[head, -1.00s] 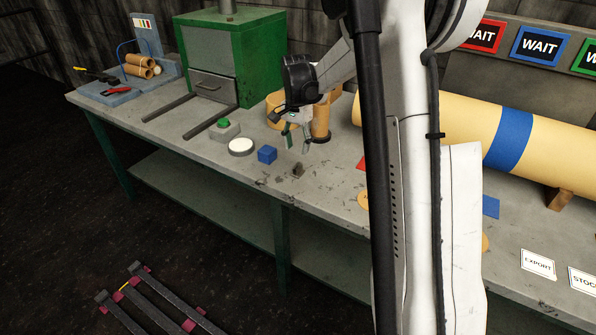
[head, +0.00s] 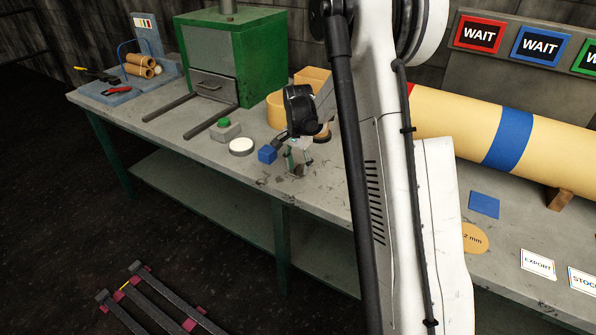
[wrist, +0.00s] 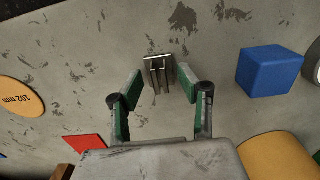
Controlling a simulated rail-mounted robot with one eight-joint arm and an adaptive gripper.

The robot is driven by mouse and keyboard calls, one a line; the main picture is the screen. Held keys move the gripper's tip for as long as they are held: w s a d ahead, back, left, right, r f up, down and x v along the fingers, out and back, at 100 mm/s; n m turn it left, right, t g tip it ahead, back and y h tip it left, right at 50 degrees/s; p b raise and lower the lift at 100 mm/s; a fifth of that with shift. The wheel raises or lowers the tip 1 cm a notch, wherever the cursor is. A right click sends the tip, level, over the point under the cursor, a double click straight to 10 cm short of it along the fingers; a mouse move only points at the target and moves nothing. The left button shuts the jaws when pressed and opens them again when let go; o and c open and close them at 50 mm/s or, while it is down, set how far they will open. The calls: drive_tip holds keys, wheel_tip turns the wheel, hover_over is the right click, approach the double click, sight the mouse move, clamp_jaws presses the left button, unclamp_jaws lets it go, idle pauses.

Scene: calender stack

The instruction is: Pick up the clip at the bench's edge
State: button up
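The clip (wrist: 159,68), a small grey-brown metal piece with prongs, sits on the bench top (wrist: 90,60). In the head view the clip (head: 298,171) is close to the bench's front edge, partly covered by my fingers. My gripper (wrist: 161,86) is open, with green-padded fingers spread to either side of the clip's near end. The fingertips reach about level with the clip, and a gap shows on both sides. In the head view my gripper (head: 298,161) is low over the clip. I cannot tell its exact height.
A blue cube (wrist: 270,70) stands right of the clip in the wrist view, with a yellow cylinder (wrist: 275,160) nearer. A red piece (wrist: 85,143) and an orange disc (wrist: 20,97) lie left. A white round pad (head: 241,146) and green button (head: 224,122) are farther along the bench.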

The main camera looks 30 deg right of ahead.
clamp_jaws()
drive_tip(key=shift+r, duration=0.1)
